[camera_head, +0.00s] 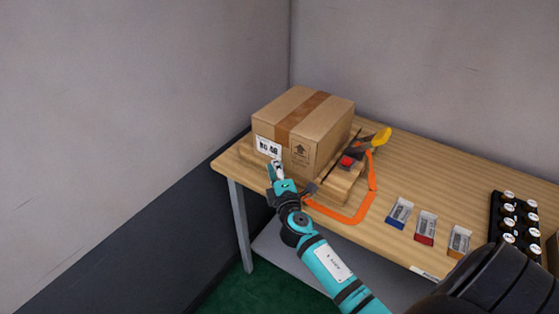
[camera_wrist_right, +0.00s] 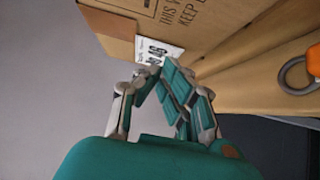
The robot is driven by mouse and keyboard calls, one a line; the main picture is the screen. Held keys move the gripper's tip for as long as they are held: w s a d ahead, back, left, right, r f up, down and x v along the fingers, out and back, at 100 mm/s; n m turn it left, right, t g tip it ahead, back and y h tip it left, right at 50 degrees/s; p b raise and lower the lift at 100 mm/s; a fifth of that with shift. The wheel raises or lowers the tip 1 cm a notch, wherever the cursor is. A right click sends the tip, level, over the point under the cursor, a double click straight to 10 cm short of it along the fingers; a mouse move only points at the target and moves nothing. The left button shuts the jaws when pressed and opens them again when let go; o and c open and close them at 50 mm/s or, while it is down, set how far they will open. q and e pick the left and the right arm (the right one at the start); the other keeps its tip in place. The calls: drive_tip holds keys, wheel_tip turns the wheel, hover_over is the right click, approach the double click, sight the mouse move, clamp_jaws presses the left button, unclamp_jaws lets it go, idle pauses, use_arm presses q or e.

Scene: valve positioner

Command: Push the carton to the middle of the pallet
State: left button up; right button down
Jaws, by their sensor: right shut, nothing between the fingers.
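A brown cardboard carton (camera_head: 318,136) with a darker tape strip and a white label sits on a wooden pallet (camera_head: 340,188) at the table's left end. It covers most of the pallet; some pallet shows at the right and front. My right gripper (camera_head: 276,165) is shut and empty at the carton's front face, just below the label. In the right wrist view the carton (camera_wrist_right: 215,22) fills the top, with the closed fingers (camera_wrist_right: 158,82) close to its label. I cannot tell whether they touch it. My left gripper is not in view.
On the wooden table (camera_head: 440,170), an orange strip (camera_head: 362,212) loops around the pallet's right front, and a yellow-handled tool (camera_head: 381,138) lies beside the carton. Several small boxes (camera_head: 426,228) and a black rack (camera_head: 514,222) stand right. Walls are behind and left.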

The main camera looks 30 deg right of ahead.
sight(290, 153)
drive_tip(key=shift+w+d, duration=0.2)
drive_tip(key=shift+d, duration=0.3)
drive_tip(key=shift+w+d, duration=0.15)
drive_tip(key=shift+d, duration=0.3)
drive_tip(key=w+d, duration=0.1)
drive_tip(key=d, duration=0.2)
drive_tip(key=w+d+b, duration=0.1)
drive_tip(key=d, duration=0.1)
drive_tip(key=shift+w+d+r, duration=0.1)
drive_tip(key=shift+w+d, duration=0.25)
drive_tip(key=shift+a, duration=0.1)
